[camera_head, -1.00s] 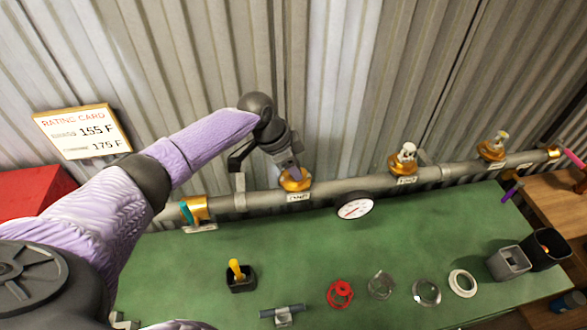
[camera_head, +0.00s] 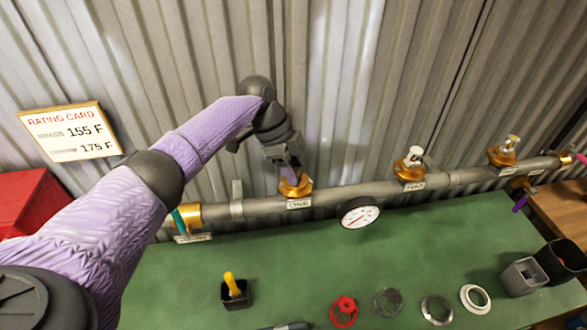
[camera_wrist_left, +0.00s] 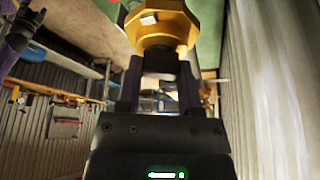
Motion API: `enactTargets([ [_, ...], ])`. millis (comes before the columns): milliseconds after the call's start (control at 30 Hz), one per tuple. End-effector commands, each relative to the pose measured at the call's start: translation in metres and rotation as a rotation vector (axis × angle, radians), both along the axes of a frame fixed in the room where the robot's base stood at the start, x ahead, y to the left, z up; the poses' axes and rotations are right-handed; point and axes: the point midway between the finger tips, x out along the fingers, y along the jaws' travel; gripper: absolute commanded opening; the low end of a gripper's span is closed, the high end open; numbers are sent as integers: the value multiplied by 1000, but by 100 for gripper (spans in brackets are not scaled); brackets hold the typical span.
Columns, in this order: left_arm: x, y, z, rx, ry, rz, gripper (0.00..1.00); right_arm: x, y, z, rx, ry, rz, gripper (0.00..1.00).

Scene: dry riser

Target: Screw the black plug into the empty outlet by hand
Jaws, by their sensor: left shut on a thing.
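My left gripper (camera_head: 291,180) comes down onto the leftmost upright brass outlet (camera_head: 296,188) on the grey pipe. In the left wrist view, the fingers (camera_wrist_left: 160,85) are shut on a dark piece, the black plug (camera_wrist_left: 160,62), right at the mouth of the brass outlet (camera_wrist_left: 160,28). The plug is in line with the outlet; how far it sits inside, I cannot tell. In the head view the fingers hide the plug. My right gripper is not in view.
The grey pipe (camera_head: 340,196) runs along the corrugated wall, with two more brass outlets (camera_head: 409,168) (camera_head: 502,154) holding fittings. A gauge (camera_head: 359,213) hangs in front. The green bench (camera_head: 300,265) holds a black cup (camera_head: 236,295), red handwheel (camera_head: 344,311), rings and bins.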

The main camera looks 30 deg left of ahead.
Motion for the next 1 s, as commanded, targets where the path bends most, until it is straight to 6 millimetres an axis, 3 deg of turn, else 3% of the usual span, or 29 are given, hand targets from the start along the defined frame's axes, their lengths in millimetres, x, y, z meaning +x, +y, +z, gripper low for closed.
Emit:
enactTargets([
  [500, 2, -1, -6, -1, 2, -455, 0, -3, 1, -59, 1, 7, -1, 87],
  [800, 2, 0, -2, 1, 4, -500, 0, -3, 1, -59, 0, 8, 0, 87],
  [833, 2, 0, -2, 1, 4, -499, 48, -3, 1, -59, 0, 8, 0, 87],
  [1000, 2, 0, -1, 0, 3, -497, 79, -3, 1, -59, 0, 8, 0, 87],
])
